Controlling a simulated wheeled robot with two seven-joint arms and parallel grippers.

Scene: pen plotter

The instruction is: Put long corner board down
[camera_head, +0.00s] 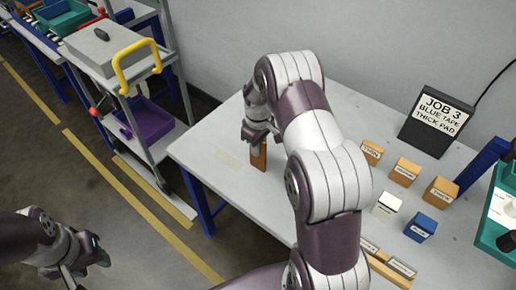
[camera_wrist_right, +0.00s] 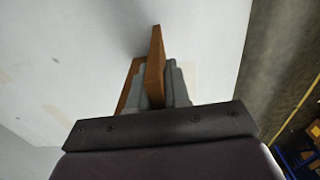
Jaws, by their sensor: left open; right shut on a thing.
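The long corner board (camera_head: 259,158) is a brown, upright piece near the left part of the white table. My right gripper (camera_head: 261,139) is shut on its upper part, pointing down. In the right wrist view the board (camera_wrist_right: 155,62) shows two brown faces between the grey fingers (camera_wrist_right: 168,88). I cannot tell whether its lower end touches the table. My left gripper (camera_head: 84,262) is open and empty, low at the left, over the floor and away from the table.
The white table (camera_head: 215,178) is clear around the board, except a faint pale patch. Labelled blocks, including a blue block (camera_head: 420,226) and a white block (camera_head: 386,204), stand to the right. A black JOB 3 sign (camera_head: 437,118) stands behind. A grey cart (camera_head: 120,60) stands left.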

